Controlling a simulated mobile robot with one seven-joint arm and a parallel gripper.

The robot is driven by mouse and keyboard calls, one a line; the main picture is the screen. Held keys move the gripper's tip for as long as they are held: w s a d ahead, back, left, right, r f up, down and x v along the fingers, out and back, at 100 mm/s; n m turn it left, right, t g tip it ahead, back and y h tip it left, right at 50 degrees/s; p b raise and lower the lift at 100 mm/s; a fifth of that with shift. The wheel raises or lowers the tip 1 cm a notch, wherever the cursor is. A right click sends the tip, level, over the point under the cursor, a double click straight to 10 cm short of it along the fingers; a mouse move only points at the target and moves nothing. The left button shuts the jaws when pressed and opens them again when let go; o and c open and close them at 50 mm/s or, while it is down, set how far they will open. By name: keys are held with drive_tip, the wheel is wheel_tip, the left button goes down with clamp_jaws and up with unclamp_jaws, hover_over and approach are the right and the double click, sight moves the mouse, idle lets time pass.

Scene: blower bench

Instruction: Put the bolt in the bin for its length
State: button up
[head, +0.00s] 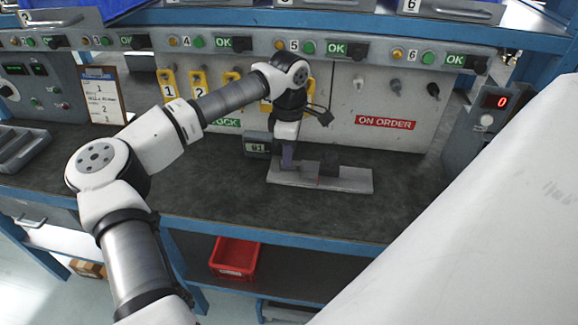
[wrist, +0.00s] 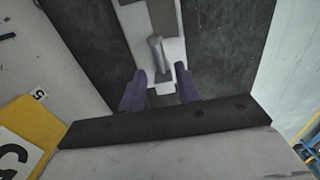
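A grey bolt-like piece (wrist: 156,52) with a rounded end lies on a light grey plate in the wrist view. It lies just beyond and between the two purple fingers of my gripper (wrist: 161,84). The fingers are apart, with a gap on both sides of the piece. In the head view my gripper (head: 287,160) points down over the left end of the light plate (head: 348,182), beside a dark block (head: 328,170). The bolt cannot be made out in the head view.
A small display (head: 256,148) reading 01 stands left of the plate. A grey tray (head: 24,150) is at the far left. A red bin (head: 236,257) sits on the shelf below. Numbered yellow tags (head: 168,84) hang on the back panel. The right bench top is clear.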

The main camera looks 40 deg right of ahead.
drive_tip(key=shift+f+b, duration=0.5)
drive_tip(key=shift+f, duration=0.95)
drive_tip(key=shift+c, duration=0.3)
clamp_jaws()
wheel_tip(320, 180, up, 7)
drive_tip(key=p, duration=0.4)
drive_tip(key=shift+r+p, duration=0.15)
drive_tip(key=shift+p, duration=0.25)
